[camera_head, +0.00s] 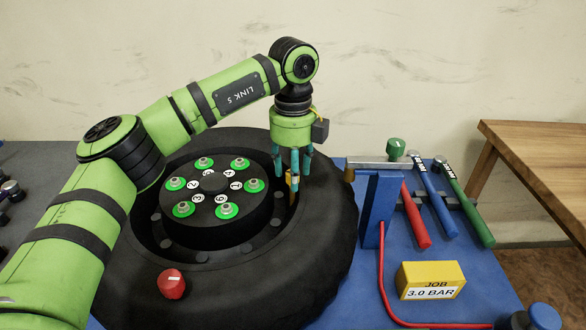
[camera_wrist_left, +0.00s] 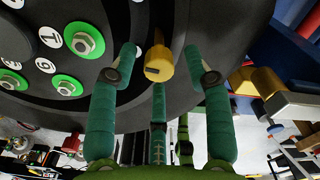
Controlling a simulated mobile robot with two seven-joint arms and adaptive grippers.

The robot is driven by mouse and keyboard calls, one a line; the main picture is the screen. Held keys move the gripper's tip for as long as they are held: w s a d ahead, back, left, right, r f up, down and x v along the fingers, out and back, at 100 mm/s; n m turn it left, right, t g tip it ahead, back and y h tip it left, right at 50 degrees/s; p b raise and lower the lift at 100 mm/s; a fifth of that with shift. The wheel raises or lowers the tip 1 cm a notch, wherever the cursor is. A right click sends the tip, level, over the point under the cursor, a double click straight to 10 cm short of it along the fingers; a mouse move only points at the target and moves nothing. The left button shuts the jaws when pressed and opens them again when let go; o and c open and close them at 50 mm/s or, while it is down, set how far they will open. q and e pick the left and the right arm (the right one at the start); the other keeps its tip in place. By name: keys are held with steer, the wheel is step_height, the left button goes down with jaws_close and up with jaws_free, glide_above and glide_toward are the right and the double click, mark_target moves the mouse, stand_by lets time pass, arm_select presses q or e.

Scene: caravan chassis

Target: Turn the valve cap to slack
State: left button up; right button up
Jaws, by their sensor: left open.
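The valve cap (camera_head: 293,181) is a small yellow cap at the right side of the wheel's hub, inside the tyre (camera_head: 318,250). In the left wrist view the yellow cap (camera_wrist_left: 160,63) shows a short dark mark on its end. My left gripper (camera_head: 292,170) points down over it with its teal fingers spread. In the left wrist view the fingers of my left gripper (camera_wrist_left: 161,52) stand around the cap, with gaps at both sides. Whether the middle finger touches it I cannot tell. My right gripper is not in view.
The hub has several numbered nuts on green rings (camera_head: 240,163). A red cap (camera_head: 172,283) sits on the tyre. To the right stand a blue post (camera_head: 379,210), a green knob (camera_head: 395,147), coloured-handled tools (camera_head: 432,187) and a yellow "JOB 3.0 BAR" block (camera_head: 431,278). A red hose (camera_head: 383,285) crosses the blue surface.

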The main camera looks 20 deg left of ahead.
arm_select(q)
step_height(320, 180, up, 12)
stand_by(0.5)
steer(key=shift+r, duration=0.1)
